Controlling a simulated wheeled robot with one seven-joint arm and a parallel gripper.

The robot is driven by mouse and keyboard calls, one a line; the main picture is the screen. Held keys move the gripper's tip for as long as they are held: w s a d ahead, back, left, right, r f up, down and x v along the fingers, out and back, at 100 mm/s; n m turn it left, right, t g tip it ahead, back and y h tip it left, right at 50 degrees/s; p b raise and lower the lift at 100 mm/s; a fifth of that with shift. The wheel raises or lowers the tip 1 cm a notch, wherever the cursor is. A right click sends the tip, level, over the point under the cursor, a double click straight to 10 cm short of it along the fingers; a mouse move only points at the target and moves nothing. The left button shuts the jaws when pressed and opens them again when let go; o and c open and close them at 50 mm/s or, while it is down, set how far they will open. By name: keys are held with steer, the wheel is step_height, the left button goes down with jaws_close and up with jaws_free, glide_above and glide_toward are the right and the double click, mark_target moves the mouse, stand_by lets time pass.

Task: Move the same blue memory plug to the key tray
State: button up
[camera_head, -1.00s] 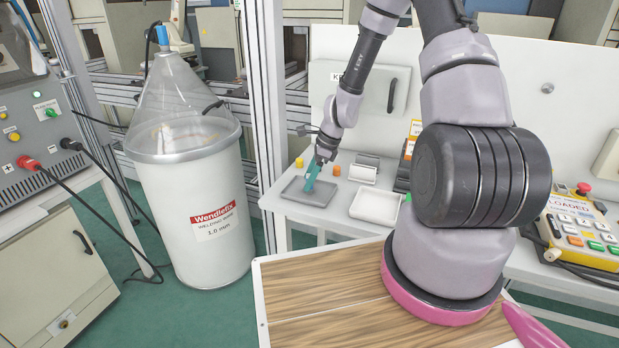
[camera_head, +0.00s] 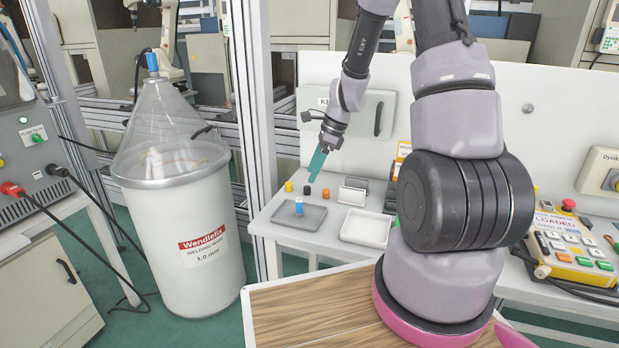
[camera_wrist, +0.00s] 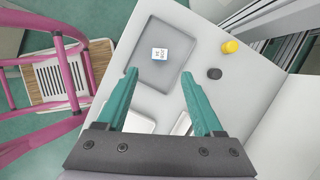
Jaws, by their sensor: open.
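The blue memory plug (camera_head: 299,205), blue with a white label, stands upright in the shallow grey tray (camera_head: 316,221) at the table's left front. In the wrist view the plug (camera_wrist: 159,53) shows its printed top, inside the grey tray (camera_wrist: 146,32) near its middle. My gripper (camera_head: 314,177) has teal fingers and is above the table, up and behind the plug in the head view. In the wrist view my gripper (camera_wrist: 159,76) is open and empty, its fingertips spread either side of the plug's line and apart from it.
A yellow plug (camera_head: 289,186), a black plug (camera_head: 307,190) and an orange plug (camera_head: 326,193) stand behind the tray. A white tray (camera_head: 366,226) lies to its right, with a small grey holder (camera_head: 352,192) behind. A control pendant (camera_head: 573,244) is at far right.

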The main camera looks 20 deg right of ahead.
steer(key=s+r+n+t+h, duration=0.1)
steer(key=s+r+n, duration=0.25)
steer(key=r, duration=0.55)
steer(key=s+r+n+t, duration=0.1)
steer(key=s+r+n, duration=0.3)
steer(key=r, duration=0.6)
steer(key=s+d+r+n+t+h, duration=0.1)
steer(key=s+r+n+t, duration=0.3)
steer(key=s+r+n, duration=0.5)
steer(key=s+r, duration=0.3)
steer(key=s, duration=0.2)
steer(key=shift+d, duration=0.2)
